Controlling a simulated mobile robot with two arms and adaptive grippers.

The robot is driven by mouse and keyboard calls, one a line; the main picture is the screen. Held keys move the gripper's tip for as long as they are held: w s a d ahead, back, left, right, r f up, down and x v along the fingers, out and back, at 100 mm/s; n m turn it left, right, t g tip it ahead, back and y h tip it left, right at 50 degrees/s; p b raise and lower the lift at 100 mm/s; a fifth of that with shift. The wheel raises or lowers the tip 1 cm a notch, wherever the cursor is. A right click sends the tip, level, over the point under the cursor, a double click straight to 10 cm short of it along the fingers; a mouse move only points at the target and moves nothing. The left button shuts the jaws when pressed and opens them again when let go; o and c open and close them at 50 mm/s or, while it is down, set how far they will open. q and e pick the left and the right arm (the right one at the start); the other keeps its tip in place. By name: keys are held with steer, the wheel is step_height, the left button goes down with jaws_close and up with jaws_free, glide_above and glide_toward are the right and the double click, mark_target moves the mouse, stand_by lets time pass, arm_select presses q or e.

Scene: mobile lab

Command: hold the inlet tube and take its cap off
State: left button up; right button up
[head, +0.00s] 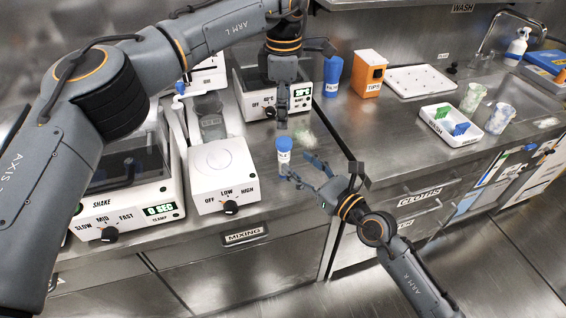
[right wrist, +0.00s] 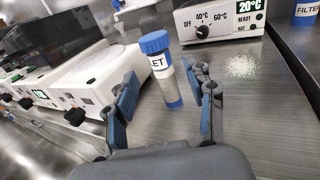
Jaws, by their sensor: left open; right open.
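The inlet tube (head: 284,166) stands upright on the steel bench, with a blue cap (head: 285,143) and a white label. In the right wrist view the tube (right wrist: 171,88) shows part of its label, "LET", below the blue cap (right wrist: 154,42). My right gripper (head: 303,169) is open, low beside the tube. In the right wrist view its two fingers (right wrist: 166,92) stand apart on either side of the tube, with gaps showing. My left gripper (head: 283,124) is open and points down above the cap, apart from it; its fingers overlap in the head view.
A white mixer with a knob (head: 222,178) stands left of the tube, and a heater (head: 300,98) stands behind. A blue filter cup (head: 332,76), an orange tips box (head: 368,74) and a white tray (head: 451,136) stand farther right. The bench's front edge is close.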

mark_target(288, 155)
steer(key=x, duration=0.6)
steer(key=shift+w+a, duration=0.15)
jaws_close()
